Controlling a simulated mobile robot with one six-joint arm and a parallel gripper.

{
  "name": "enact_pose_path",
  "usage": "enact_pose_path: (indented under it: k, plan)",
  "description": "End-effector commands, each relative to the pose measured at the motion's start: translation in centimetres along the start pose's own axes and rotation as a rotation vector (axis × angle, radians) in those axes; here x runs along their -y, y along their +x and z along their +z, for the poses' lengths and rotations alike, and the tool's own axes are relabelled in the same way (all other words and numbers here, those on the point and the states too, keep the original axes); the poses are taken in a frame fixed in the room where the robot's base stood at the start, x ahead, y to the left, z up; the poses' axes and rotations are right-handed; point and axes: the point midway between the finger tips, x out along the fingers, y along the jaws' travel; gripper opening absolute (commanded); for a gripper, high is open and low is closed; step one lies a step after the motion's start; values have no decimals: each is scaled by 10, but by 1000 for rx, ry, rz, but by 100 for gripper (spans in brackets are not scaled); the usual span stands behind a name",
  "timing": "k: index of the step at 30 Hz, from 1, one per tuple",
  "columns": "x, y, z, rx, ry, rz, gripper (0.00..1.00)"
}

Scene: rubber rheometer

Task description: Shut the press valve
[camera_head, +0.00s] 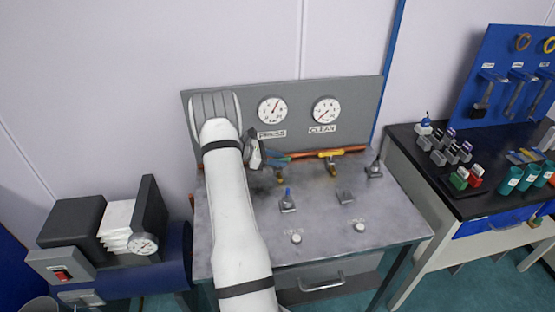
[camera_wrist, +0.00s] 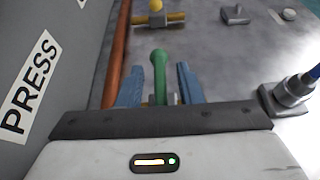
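The PRESS label (camera_head: 272,134) and its gauge (camera_head: 272,110) are on the grey back panel; the label also shows large in the wrist view (camera_wrist: 30,85). Beside it in the wrist view is a green handle (camera_wrist: 159,68), which appears to be the press valve's. My gripper (camera_wrist: 160,78) has its two blue fingers on either side of the handle, with a visible gap on each side. In the head view my gripper (camera_head: 276,160) is low at the panel's foot, below the PRESS label. My gripper and arm largely hide the valve there.
A copper pipe (camera_wrist: 117,50) runs along the panel. A yellow valve handle (camera_head: 330,153) sits to the right under the CLEAN gauge (camera_head: 326,110). A blue-tipped switch (camera_head: 287,200) stands on the metal bench top (camera_head: 325,225) near my gripper.

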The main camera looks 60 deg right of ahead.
Motion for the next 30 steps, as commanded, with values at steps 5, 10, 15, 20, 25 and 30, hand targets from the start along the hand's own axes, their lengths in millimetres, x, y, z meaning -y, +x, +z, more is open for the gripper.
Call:
enact_pose_path:
  k: [5, 10, 15, 20, 25, 30]
  plan:
    - [-1, -14, -1, 0, 1, 2, 33]
    - [-1, -43, -2, 0, 1, 3, 33]
    - [0, -68, -2, 0, 2, 2, 33]
    - [0, -78, -1, 0, 0, 1, 33]
    - [0, -78, 0, 0, 0, 0, 33]
    - [0, -78, 0, 0, 0, 0, 33]
